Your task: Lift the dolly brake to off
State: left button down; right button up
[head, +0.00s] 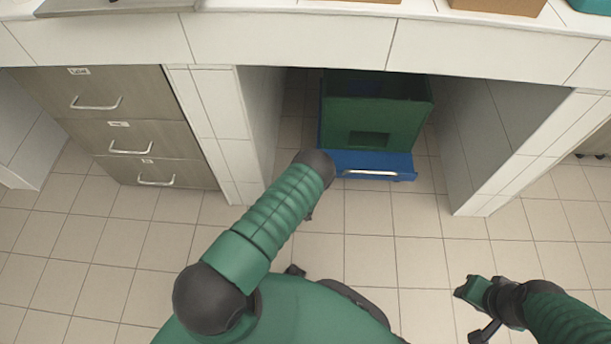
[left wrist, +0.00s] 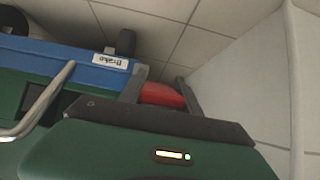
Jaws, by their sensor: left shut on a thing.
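The blue dolly (head: 368,160) stands on the floor under the counter, with a green crate (head: 375,112) on it. In the left wrist view, a white label reading "Brake" (left wrist: 111,60) is on the blue dolly side (left wrist: 65,62). The red brake lever (left wrist: 162,95) shows between the two fingers of my left gripper (left wrist: 163,80), which is shut on it. The gripper body hides part of the lever. In the head view my left wrist hides that gripper. My right gripper (head: 472,306) hangs empty over the floor at lower right, its jaw gap unclear.
A metal handle (head: 369,173) runs along the dolly's front. Tiled side walls (head: 505,130) bound the bay on both sides. Drawers (head: 125,125) with handles stand to the left. The white counter (head: 290,40) overhangs the bay. The tiled floor (head: 420,220) in front is clear.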

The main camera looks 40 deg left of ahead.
pick_arm(q)
jog(key=shift+w+r+g+h+p, duration=0.1)
jog(key=shift+r+g+h+p, duration=0.2)
jog(key=shift+g+p, duration=0.2)
jog(key=c, duration=0.8)
grip_release()
jog(key=shift+f, duration=0.1)
jog(key=shift+c, duration=0.2)
